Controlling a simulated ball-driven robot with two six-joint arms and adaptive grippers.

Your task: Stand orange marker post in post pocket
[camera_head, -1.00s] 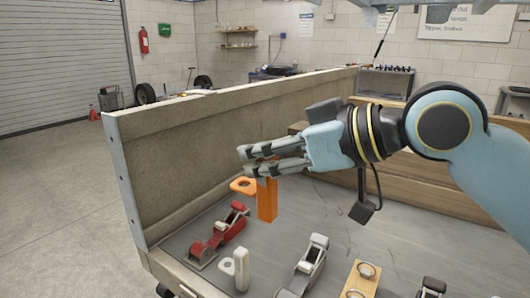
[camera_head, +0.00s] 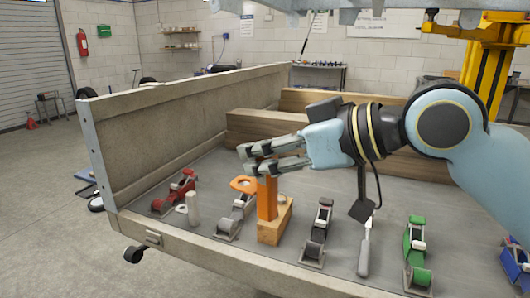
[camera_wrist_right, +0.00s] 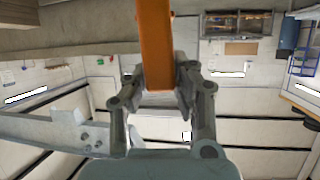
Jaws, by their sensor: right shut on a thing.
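The orange marker post (camera_head: 266,197) is upright in my right gripper (camera_head: 246,160). An orange ring-shaped tab (camera_head: 243,184) sticks out to its left. My right gripper is shut around the post's upper part; the post also shows between the fingers in the right wrist view (camera_wrist_right: 156,45). The post's lower end overlaps the top of a wooden block (camera_head: 270,234) on the trailer bed. The post hides the middle of the block's top, so I cannot tell whether its end is in a pocket or just above it. My left gripper is not in view.
Ratchet-like devices stand along the bed: red (camera_head: 176,192), grey (camera_head: 236,215), another grey (camera_head: 317,236) and green (camera_head: 416,255). The trailer's side wall (camera_head: 170,125) rises behind. Wooden beams (camera_head: 262,131) lie at the back.

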